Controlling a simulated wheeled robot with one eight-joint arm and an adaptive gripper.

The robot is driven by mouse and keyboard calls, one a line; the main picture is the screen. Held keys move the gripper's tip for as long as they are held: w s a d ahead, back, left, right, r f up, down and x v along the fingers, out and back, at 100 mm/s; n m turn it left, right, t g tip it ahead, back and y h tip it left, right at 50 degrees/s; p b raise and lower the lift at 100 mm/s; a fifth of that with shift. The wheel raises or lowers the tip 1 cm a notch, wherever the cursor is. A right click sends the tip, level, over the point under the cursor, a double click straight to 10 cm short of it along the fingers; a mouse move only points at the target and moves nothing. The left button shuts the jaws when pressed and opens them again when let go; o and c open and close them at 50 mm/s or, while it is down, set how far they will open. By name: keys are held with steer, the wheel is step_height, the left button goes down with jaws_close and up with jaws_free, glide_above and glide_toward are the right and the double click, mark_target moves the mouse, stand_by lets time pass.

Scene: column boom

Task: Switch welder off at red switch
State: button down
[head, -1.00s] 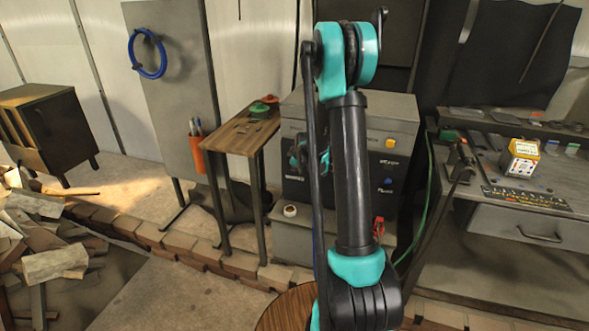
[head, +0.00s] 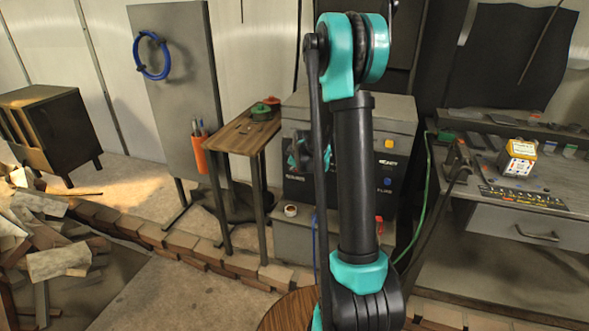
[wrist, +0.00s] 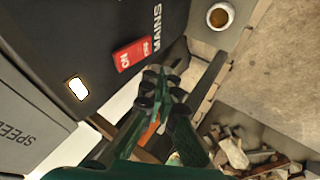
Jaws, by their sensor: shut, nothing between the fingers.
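The welder (head: 396,142) is a grey and black box in the middle of the head view, partly hidden behind my arm. In the wrist view its dark front (wrist: 100,35) carries a red switch (wrist: 131,54) marked ON and OFF, beside the word MAINS. A bright white lamp or button (wrist: 77,88) is lower left of the switch. My gripper (wrist: 162,84) is shut and empty, its fingertips just below and right of the switch in the picture. I cannot see contact. In the head view my gripper (head: 300,152) is in front of the welder, left of my arm. The switch is not visible there.
A small wooden table (head: 240,130) with pots stands left of the welder. A workbench (head: 500,245) with tools is at the right. A low brick edge (head: 190,245) and rubble (head: 55,255) lie at the left. A roll or cup (wrist: 220,16) sits near the welder.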

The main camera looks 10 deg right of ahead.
steer(key=v, duration=0.8)
steer(key=shift+w+r, duration=0.2)
steer(key=shift+r, duration=0.05)
steer(key=a+n+h, duration=0.1)
steer(key=n, duration=0.5)
steer(key=a+n+g+h, duration=0.1)
steer(key=a+n, duration=0.1)
steer(key=n, duration=0.4)
steer(key=a+f+n+h, duration=0.1)
steer(key=n+h, duration=0.1)
steer(key=n, duration=0.4)
steer(key=shift+w+a+n+g, duration=0.25)
steer(key=shift+n+g, duration=0.15)
steer(key=shift+f, duration=0.15)
